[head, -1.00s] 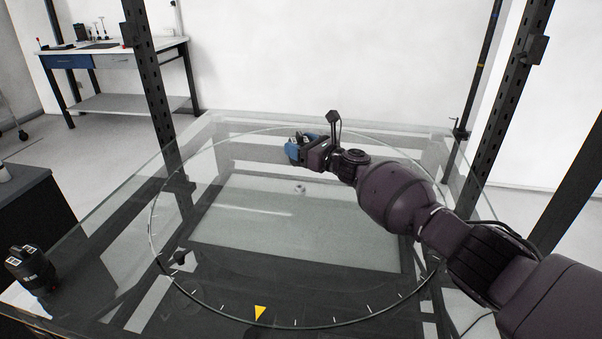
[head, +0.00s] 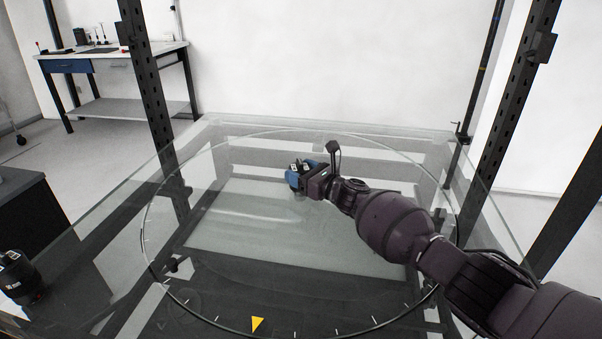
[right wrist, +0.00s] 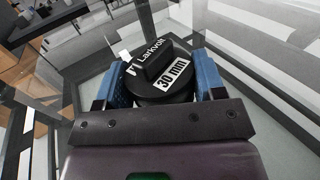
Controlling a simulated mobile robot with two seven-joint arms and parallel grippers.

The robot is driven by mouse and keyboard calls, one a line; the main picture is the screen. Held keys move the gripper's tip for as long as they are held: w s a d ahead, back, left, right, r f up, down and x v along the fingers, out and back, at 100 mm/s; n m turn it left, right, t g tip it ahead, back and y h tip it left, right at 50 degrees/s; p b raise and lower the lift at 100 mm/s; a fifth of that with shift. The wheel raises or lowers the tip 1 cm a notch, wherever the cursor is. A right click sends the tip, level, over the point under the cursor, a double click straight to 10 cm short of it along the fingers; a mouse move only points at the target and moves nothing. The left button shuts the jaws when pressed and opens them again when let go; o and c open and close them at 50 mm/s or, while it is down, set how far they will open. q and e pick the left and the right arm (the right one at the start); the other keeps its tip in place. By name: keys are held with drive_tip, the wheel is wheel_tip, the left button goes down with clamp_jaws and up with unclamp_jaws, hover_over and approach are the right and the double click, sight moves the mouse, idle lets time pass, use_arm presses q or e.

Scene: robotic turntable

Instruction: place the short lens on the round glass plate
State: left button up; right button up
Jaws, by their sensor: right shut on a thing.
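The short lens is a black cylinder with a lug cap reading "Larkvolt" and "30 mm"; the right wrist view shows it (right wrist: 166,92) upright between the blue fingers. My right gripper (right wrist: 161,80) is shut on it. In the head view the right gripper (head: 298,177) is over the far middle part of the round glass plate (head: 225,225), and the lens is mostly hidden by the fingers. I cannot tell whether its base touches the glass. My left gripper is not in view.
Another black lens (head: 20,278) with white labels stands at the left, outside the round plate's ring. A yellow triangle marker (head: 257,324) is at the plate's near edge. Dark posts (head: 150,95) rise around the table. Most of the plate is clear.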

drive_tip(key=shift+f, duration=0.25)
drive_tip(key=o, duration=0.9)
drive_tip(key=shift+o, duration=1.1)
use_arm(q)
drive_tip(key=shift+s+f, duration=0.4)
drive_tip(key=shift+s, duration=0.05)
